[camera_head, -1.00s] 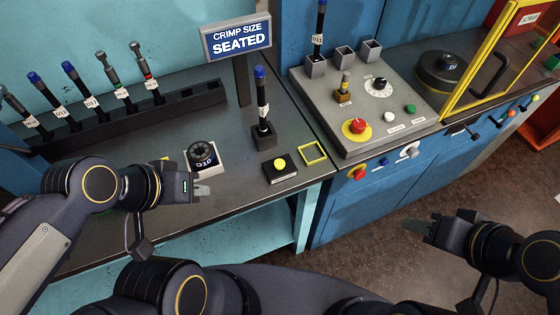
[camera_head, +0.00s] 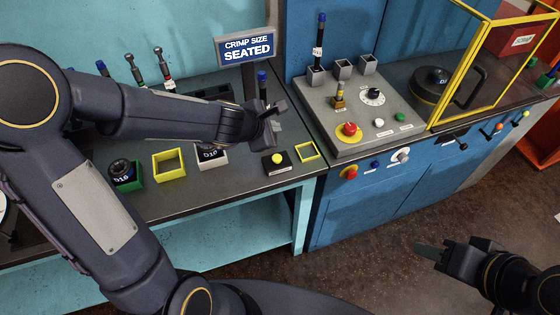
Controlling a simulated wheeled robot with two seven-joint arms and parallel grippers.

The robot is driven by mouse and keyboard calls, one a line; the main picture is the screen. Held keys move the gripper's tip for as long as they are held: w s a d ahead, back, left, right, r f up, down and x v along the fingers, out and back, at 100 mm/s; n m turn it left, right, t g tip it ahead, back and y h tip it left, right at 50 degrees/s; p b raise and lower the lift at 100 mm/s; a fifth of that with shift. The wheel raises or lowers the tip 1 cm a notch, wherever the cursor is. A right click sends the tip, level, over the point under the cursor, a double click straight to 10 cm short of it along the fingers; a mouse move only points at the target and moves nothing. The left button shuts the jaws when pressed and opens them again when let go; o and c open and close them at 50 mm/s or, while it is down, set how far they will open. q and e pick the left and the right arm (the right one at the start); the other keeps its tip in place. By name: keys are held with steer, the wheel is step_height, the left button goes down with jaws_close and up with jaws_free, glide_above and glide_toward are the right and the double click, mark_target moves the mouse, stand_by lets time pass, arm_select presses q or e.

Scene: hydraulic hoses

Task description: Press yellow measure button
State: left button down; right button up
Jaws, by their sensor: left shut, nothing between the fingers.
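The yellow button (camera_head: 277,158) sits on a small black box (camera_head: 278,168) near the front edge of the dark bench. My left gripper (camera_head: 273,136) is shut and empty, above and just behind the button, with a visible gap between them. The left hand partly hides a blue-topped hose (camera_head: 262,84) standing behind it. My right gripper (camera_head: 430,252) is low at the right, over the floor and away from the bench; its finger gap is not clear.
A sign (camera_head: 247,47) stands behind. The grey control panel (camera_head: 345,105) is at the right.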

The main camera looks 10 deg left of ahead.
mark_target(274, 160)
arm_select(q)
steer(key=shift+f, duration=0.3)
step_height(274, 160, down, 9)
steer(key=b, duration=0.9)
stand_by(1.7)
steer(key=shift+f+b, duration=0.3)
steer(key=shift+f+b, duration=0.5)
stand_by(0.6)
steer(key=shift+r, duration=0.1)
steer(key=shift+r+p, duration=0.8)
steer(key=shift+p, duration=0.15)
